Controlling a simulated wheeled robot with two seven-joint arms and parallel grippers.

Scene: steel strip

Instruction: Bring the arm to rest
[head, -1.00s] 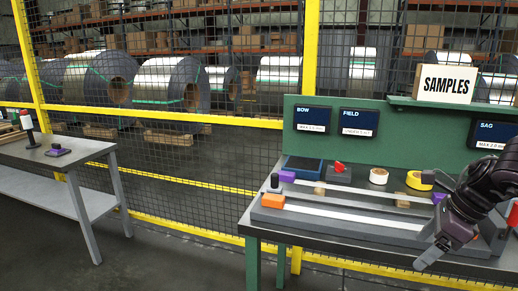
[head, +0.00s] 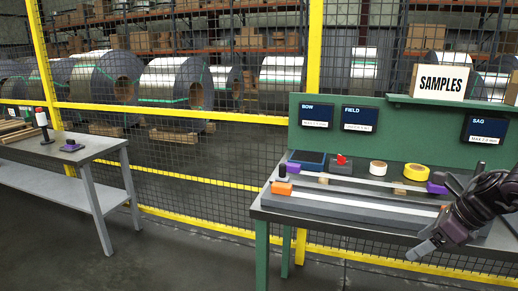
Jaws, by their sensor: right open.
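My right gripper (head: 438,238) comes in from the right in the head view, with its dark arm behind it. Its jaws are open and empty, hanging over the front right part of the green-framed bench (head: 268,211). A bright steel strip (head: 355,201) lies along a grey fixture (head: 330,208) on the bench, with an orange block (head: 282,188) at its left end. The gripper covers the right end of the fixture. A second strip (head: 352,181) lies behind, between purple blocks (head: 293,168). My left gripper is not in view.
Tape rolls (head: 416,172), a red-knobbed box (head: 340,162) and a blue tray (head: 309,158) stand at the bench's back. The SAMPLES box (head: 441,80) sits on a shelf. A grey table (head: 60,160) stands left. Yellow-framed mesh fencing (head: 200,113) runs behind. Floor between tables is clear.

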